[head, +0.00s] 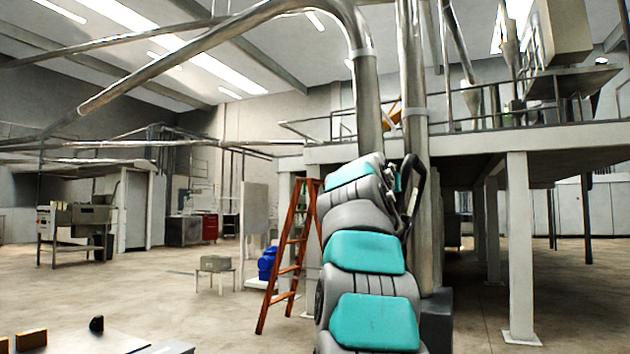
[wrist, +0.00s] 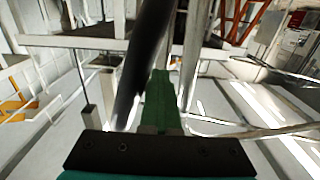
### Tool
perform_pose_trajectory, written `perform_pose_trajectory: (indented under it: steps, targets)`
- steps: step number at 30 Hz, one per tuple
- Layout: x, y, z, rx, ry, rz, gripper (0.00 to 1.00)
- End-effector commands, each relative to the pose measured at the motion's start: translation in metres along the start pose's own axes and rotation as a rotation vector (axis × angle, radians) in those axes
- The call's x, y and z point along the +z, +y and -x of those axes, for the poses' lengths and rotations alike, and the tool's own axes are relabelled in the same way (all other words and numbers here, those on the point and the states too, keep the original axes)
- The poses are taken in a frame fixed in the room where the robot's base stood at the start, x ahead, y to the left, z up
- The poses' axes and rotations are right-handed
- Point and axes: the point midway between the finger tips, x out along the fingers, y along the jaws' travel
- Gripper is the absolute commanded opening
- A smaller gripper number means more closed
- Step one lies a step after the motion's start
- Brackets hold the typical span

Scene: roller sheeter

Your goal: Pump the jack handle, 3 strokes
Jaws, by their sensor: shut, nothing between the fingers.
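My gripper (wrist: 160,78) shows in the wrist view as green fingers closed together, with nothing between them. A dark, thick bar or tube (wrist: 147,58) runs steeply past the fingers on their left; I cannot tell whether it is the jack handle or a part of my arm, nor whether it touches the fingers. In the head view my arm with teal covers rises in the middle, and my gripper cannot be made out there. No jack or jack handle can be clearly identified in the head view.
An orange stepladder (head: 290,250) stands left of my arm. A light table (head: 75,342) at the lower left bears a small black knob-like thing (head: 96,324) and brownish blocks (head: 31,339). A white post (head: 520,245) holds up the mezzanine at right. Open floor lies at left.

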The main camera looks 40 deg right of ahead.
Motion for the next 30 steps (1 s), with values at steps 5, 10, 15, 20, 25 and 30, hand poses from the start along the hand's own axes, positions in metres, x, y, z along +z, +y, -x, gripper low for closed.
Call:
perform_pose_trajectory:
  steps: [5, 10, 15, 20, 25, 30]
  targets:
    - [0.0, 0.001, 0.0, 0.0, 0.001, 0.001, 0.0]
    - [0.001, 0.003, 0.0, 0.0, 0.001, 0.001, 0.0]
    - [0.008, 0.023, -0.001, 0.001, 0.001, -0.002, 0.0]
    - [0.015, 0.048, -0.001, 0.001, 0.002, -0.002, 0.0]
    - [0.017, 0.058, -0.001, 0.0, 0.001, 0.0, 0.0]
    - [0.016, 0.057, -0.001, -0.001, 0.001, 0.001, 0.0]
